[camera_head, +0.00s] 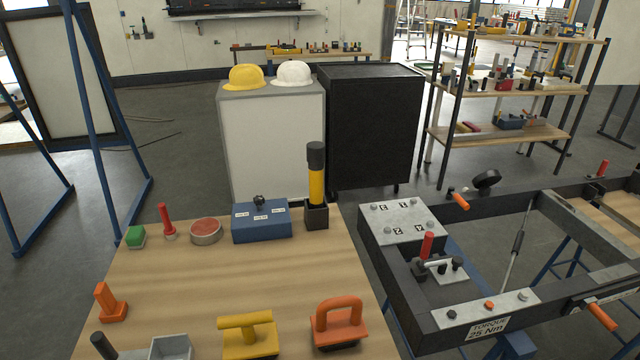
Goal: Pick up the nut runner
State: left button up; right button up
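A yellow tool with a black top (316,172), which looks like the nut runner, stands upright in a small black holder (317,216). The holder is at the back right corner of the wooden table (215,279). The tool's lower end is hidden inside the holder. Neither of my grippers is in view, and nothing touches the tool.
A blue box (262,223) stands left of the holder. A round red-topped piece (206,231), red handle (167,221) and green block (135,236) continue leftward. Yellow (248,337) and orange (338,322) handled tools lie in front. A dark metal frame (405,290) is to the right.

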aim_at(315, 150)
jog(key=l+u, duration=0.65)
jog(key=u, duration=0.15)
jog(key=k+l+u, duration=0.1)
jog(key=l+u, duration=0.3)
jog(key=j, duration=0.1)
